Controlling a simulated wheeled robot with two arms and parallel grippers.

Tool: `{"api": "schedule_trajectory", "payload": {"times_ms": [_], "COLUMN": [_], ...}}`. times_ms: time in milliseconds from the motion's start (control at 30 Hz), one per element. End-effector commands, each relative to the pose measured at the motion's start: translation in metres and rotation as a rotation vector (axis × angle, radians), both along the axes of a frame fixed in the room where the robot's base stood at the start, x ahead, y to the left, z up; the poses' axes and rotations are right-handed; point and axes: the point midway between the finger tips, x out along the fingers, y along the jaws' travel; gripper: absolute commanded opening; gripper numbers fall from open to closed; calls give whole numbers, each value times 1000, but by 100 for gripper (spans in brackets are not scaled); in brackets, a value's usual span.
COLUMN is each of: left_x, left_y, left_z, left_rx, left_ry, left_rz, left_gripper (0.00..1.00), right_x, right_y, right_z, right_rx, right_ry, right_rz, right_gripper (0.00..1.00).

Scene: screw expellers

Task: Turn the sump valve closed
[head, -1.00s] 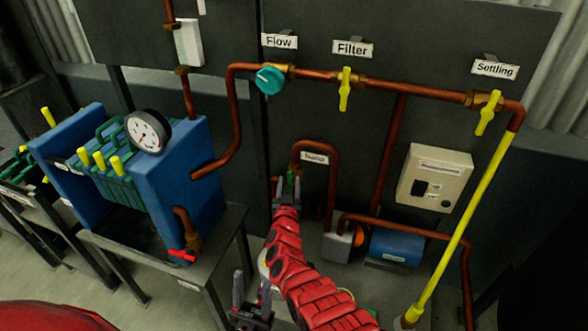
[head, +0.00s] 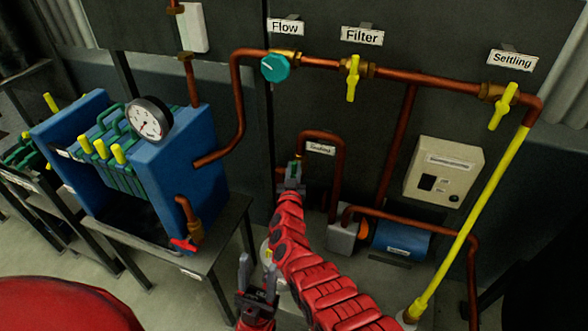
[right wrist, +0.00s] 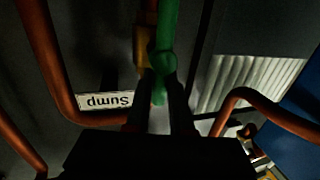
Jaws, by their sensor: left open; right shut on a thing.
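The sump valve has a green handle (right wrist: 164,52) on a brass body (right wrist: 142,50), seen close up in the right wrist view. In the head view, only a little green of the handle (head: 293,170) shows between the fingers. My right gripper (head: 292,178) is shut on this handle, with a finger on either side of it in the right wrist view (right wrist: 162,85). The sump label (head: 320,149) hangs just right of it and reads upside down in the right wrist view (right wrist: 105,101). My left gripper (head: 257,278) is open and empty, lower down near the stand.
A blue filter press with a gauge (head: 148,118) stands on a metal stand (head: 225,240) at left. Copper pipes (head: 340,175), a blue pump (head: 400,238) and a beige control box (head: 443,172) lie to the right. A yellow pipe (head: 470,225) slants down at right.

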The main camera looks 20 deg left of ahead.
Motion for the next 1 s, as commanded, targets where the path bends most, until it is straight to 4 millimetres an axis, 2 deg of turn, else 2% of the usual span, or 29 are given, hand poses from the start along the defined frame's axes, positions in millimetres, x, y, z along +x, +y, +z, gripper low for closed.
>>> {"api": "schedule_trajectory", "payload": {"times_ms": [267,467,667,1000], "left_x": [0,0,0,0], "left_y": [0,0,0,0], "left_z": [-3,-14,-32,-78], "left_rx": [0,0,0,0], "left_ry": [0,0,0,0], "left_rz": [0,0,0,0], "left_gripper": [50,50,50,50], "right_x": [0,0,0,0], "right_y": [-2,-5,-9,-17], "right_z": [-1,-5,-6,-14], "right_rx": [25,113,273,595], "right_ry": [-2,-4,-12,-20], "right_rz": [-2,-2,-2,-1], "right_gripper": [0,0,0,0]}}
